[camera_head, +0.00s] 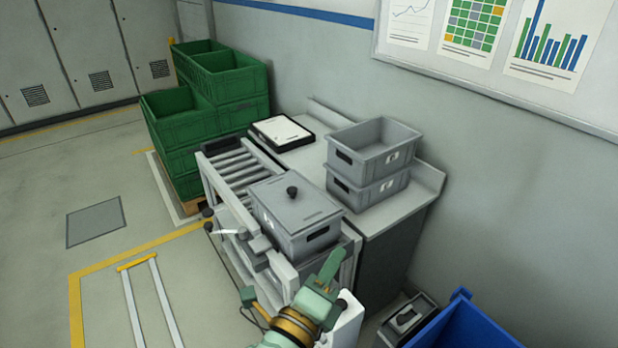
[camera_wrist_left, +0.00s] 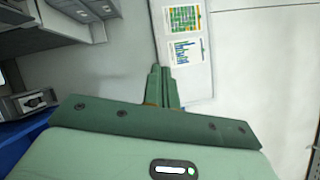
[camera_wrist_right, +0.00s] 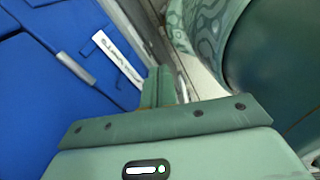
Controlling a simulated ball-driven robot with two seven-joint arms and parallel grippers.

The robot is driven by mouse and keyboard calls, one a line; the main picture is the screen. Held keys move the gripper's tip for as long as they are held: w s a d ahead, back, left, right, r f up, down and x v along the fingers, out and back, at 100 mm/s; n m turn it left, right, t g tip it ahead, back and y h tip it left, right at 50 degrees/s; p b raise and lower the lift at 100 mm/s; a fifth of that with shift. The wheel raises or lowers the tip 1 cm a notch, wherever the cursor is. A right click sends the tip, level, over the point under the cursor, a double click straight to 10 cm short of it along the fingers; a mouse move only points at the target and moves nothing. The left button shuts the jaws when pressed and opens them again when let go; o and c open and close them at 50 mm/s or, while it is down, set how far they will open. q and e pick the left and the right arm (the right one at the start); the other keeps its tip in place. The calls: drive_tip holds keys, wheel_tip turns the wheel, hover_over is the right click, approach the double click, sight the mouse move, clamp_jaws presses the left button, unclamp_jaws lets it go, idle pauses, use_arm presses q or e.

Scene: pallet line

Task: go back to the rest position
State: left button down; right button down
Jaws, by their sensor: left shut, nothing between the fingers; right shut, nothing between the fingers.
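My left gripper (camera_head: 332,262) is raised in front of the near end of the roller conveyor, at the bottom middle of the head view. In the left wrist view its green fingers (camera_wrist_left: 162,86) are together with nothing between them, and the wall lies beyond. My right gripper does not show in the head view. In the right wrist view its fingers (camera_wrist_right: 159,86) are together and empty, beside a blue surface with a white label.
A lidded grey tote (camera_head: 291,222) sits on the roller conveyor (camera_head: 237,170). Two stacked grey totes (camera_head: 369,160) and a black-rimmed tray (camera_head: 281,132) stand on the bench. Green crates (camera_head: 180,125) are stacked on a pallet behind. A blue bin (camera_head: 462,325) stands lower right. Floor at left is open.

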use_arm(q)
drive_tip(key=s+a+f+n+g+y, duration=0.1)
drive_tip(key=a+f+n+y, duration=0.3)
drive_tip(key=a, duration=0.3)
drive_tip(key=a+f+n+g+y, duration=0.1)
drive_tip(key=a+n+y, duration=0.2)
drive_tip(key=a+n, duration=0.3)
drive_tip(key=s+a+f+n+g+y, duration=0.1)
drive_tip(key=a+f+n+y, duration=0.25)
drive_tip(key=a, duration=0.35)
drive_tip(key=s+a+f+n+g+y, duration=0.45)
drive_tip(key=s+a+n+g, duration=0.25)
drive_tip(key=s+a, duration=0.6)
drive_tip(key=s+d+f+g+h+b, duration=0.2)
drive_tip(key=f, duration=1.4)
drive_tip(key=s+d+f+g+h+b, duration=0.1)
drive_tip(key=s+d+f+h+b, duration=0.1)
drive_tip(key=f, duration=1.4)
drive_tip(key=s+f+n+g+h+b, duration=0.1)
drive_tip(key=s+f+n+g+b, duration=0.2)
drive_tip(key=s+f, duration=1.5)
drive_tip(key=shift+s+f+n+b, duration=0.2)
drive_tip(key=shift+s+n+b, duration=0.2)
drive_tip(key=shift+s, duration=0.3)
